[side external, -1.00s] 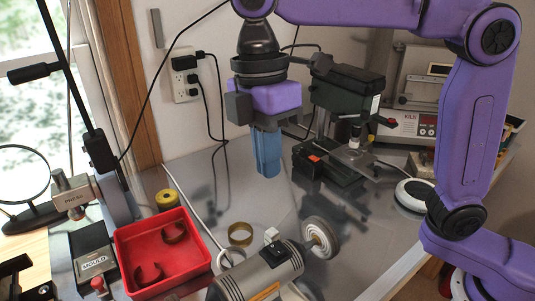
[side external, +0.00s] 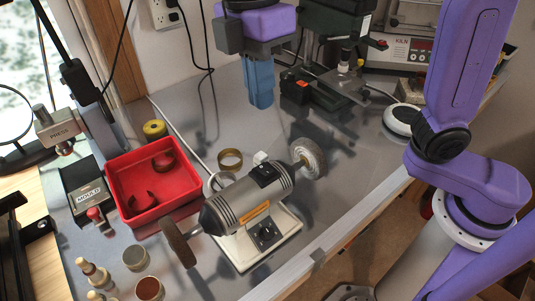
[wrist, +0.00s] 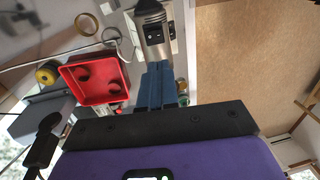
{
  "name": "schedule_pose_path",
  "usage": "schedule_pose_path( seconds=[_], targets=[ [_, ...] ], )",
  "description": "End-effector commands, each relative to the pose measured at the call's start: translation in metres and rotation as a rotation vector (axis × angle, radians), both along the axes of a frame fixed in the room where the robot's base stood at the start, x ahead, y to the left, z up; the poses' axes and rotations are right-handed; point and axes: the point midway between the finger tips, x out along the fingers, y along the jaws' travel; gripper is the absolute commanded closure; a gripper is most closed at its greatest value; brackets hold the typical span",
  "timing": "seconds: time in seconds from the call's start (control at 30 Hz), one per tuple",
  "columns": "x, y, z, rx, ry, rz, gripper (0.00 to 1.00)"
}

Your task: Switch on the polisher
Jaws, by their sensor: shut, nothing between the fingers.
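The polisher (side external: 232,207) is a grey motor with a buffing wheel at each end, on a pale base. A black box with a white top part (side external: 263,173) sits on the motor. A dark control with a knob (side external: 267,234) is on the base front; its setting is too small to read. My gripper (side external: 261,106) has blue fingers, shut and empty, pointing down above the bench behind the polisher, apart from it. In the wrist view, the shut fingers (wrist: 158,66) overlap the lower edge of the polisher (wrist: 156,40), hiding part of it.
A red tray (side external: 133,208) with curved brown pieces stands left of the polisher. A brass ring (side external: 230,160) lies behind it. A black drill-like machine (side external: 337,80) stands at the back right. A white round device (side external: 402,119) is at the right. Bench between polisher and drill is clear.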

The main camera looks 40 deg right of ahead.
Motion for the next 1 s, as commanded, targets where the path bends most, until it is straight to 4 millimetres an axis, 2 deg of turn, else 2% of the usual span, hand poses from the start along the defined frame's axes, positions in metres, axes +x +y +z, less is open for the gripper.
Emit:
schedule_pose_path(
  seconds=[0.6, 0.8, 1.0],
  targets=[
    [-0.013, -0.001, -0.104, -0.003, 0.003, -0.001, 1.0],
    [-0.015, -0.001, -0.121, -0.002, 0.002, 0.0, 1.0],
    [-0.016, 0.0, -0.125, 0.0, 0.0, 0.0, 1.0]
  ],
)
